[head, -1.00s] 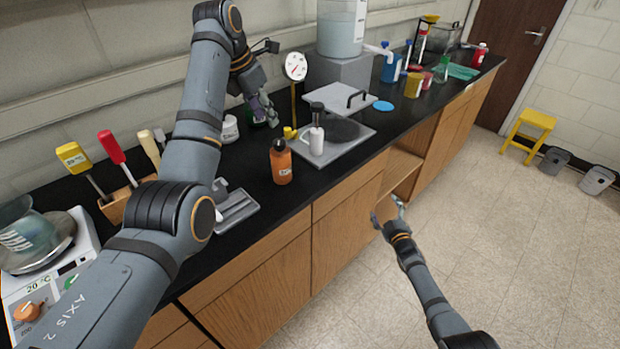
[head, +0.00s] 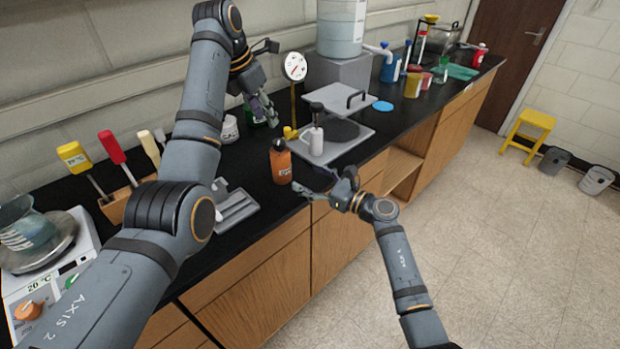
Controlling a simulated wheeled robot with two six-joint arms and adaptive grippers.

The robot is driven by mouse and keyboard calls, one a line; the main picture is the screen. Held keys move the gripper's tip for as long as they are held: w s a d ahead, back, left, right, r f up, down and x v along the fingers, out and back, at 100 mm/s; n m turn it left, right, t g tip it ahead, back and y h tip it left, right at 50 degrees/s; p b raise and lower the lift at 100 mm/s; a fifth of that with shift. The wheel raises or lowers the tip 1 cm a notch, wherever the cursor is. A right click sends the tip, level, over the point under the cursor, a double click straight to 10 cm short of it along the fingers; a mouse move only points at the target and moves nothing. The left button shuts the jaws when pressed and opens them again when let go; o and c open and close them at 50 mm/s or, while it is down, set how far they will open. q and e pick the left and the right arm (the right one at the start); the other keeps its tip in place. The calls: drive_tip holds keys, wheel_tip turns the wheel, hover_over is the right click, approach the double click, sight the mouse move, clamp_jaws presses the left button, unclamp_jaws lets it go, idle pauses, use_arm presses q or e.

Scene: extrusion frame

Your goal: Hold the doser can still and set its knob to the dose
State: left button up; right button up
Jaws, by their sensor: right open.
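A small white can with a handle and a black top (head: 312,141) stands upright near the left edge of the grey plate on the counter. It looks like the doser can; dose marks are too small to read. My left gripper (head: 263,110) hangs behind and left of it, over the counter, apart from it. Its fingers are partly seen from behind and their opening is unclear. My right gripper (head: 317,182) is open and empty at the counter's front edge, nearer than the can and apart from it.
An orange bottle with a black cap (head: 281,162) stands left of the can, close to my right gripper. A lidded grey plate (head: 352,148) lies right of it. A dial gauge (head: 294,67) and a yellow piece (head: 290,132) are behind. A grey tray (head: 236,208) lies left.

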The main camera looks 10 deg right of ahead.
sight(280, 164)
drive_tip(key=x, duration=1)
drive_tip(key=shift+w+a, duration=0.15)
drive_tip(key=shift+a, duration=0.05)
